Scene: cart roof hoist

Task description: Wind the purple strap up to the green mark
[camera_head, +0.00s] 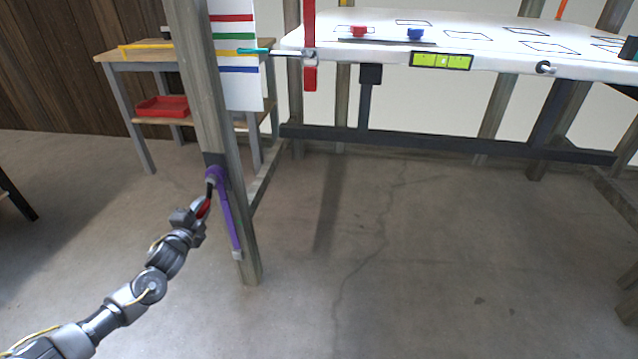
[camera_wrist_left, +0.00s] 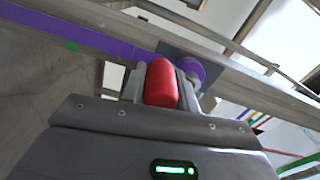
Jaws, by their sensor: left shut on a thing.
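The purple strap (camera_head: 228,215) hangs along the lower part of a wooden post (camera_head: 203,85). In the left wrist view the strap (camera_wrist_left: 40,32) runs from the left to a winch with purple strap wound on its drum (camera_wrist_left: 190,69). My left gripper (camera_head: 203,207) is beside the post, shut on a red crank handle (camera_wrist_left: 160,84). The handle stands between the fingers in the left wrist view. My right gripper is not in view.
A white cart roof (camera_head: 500,35) with a green level (camera_head: 440,61) is at the back. A white board with coloured stripes (camera_head: 240,90) stands behind the post, with a teal pointer (camera_head: 258,51) across it. A table with a red tray (camera_head: 163,106) is at the back left. Floor at the right is clear.

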